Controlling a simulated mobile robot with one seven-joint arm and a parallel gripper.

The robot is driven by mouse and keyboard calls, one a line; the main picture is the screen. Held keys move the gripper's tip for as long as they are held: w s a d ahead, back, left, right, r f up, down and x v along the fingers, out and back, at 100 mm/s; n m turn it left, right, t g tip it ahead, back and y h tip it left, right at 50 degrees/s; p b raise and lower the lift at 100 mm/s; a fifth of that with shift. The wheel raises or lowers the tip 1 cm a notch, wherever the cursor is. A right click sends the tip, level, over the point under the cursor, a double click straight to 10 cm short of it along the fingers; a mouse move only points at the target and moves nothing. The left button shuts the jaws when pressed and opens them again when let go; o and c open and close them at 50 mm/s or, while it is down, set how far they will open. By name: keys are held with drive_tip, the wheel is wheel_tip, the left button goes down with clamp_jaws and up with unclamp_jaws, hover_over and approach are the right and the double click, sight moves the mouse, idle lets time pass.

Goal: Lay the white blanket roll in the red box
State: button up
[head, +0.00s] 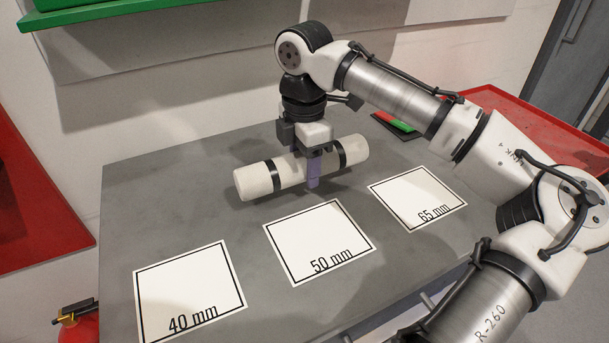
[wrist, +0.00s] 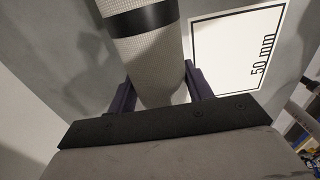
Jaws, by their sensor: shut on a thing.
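The white blanket roll (head: 295,170) is a pale woven cylinder with two dark bands. My gripper (head: 314,172) is shut on its middle, with a purple finger visible on the near side. The roll lies level, seemingly just above the grey table; I cannot tell the exact gap. In the wrist view the roll (wrist: 150,55) runs between the two fingers of my gripper (wrist: 160,92). A red open-looking shape (head: 45,225) is cut off at the left edge, and a red rimmed tray-like surface (head: 520,110) stands behind my arm at right. I cannot tell which is the red box.
The grey table (head: 140,200) bears three white marked sheets: 40 mm (head: 190,290), 50 mm (head: 318,240) and 65 mm (head: 417,198). A small red, green and black item (head: 397,124) lies at the back right. A green shelf (head: 100,12) is at upper left.

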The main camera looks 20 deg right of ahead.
sight(305, 178)
drive_tip(key=shift+f+p, duration=0.5)
drive_tip(key=shift+f, duration=1.05)
drive_tip(key=shift+f, duration=0.15)
drive_tip(key=o, duration=1.5)
drive_tip(key=shift+c, duration=0.2)
drive_tip(key=shift+f+b, duration=0.25)
drive_tip(key=shift+b, duration=0.6)
